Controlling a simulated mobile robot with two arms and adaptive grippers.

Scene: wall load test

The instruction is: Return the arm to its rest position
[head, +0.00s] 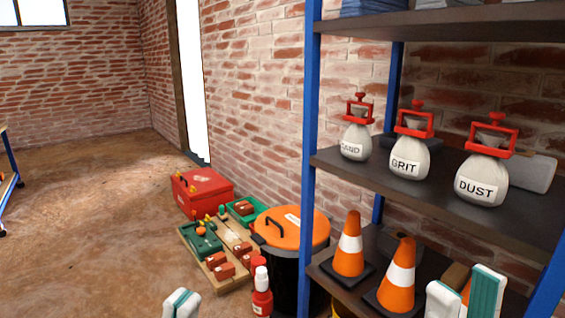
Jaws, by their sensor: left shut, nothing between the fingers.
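My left gripper (181,303) shows only its white and teal fingertips at the bottom edge, left of centre. It is shut and empty, in front of the brown floor. My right gripper (464,295) is at the bottom right, in front of the lower shelf. Its two white and teal fingers stand apart, with orange showing between them, and I see nothing gripped. The rest of both arms is out of the picture.
A blue-post rack (310,120) fills the right side, holding several red-clamped sacks (404,160) and orange cones (349,246). An orange-lidded black bin (291,230), a red bottle (261,292), a loaded pallet (234,284) and a red toolbox (202,193) stand left of it. The floor (90,230) further left is clear.

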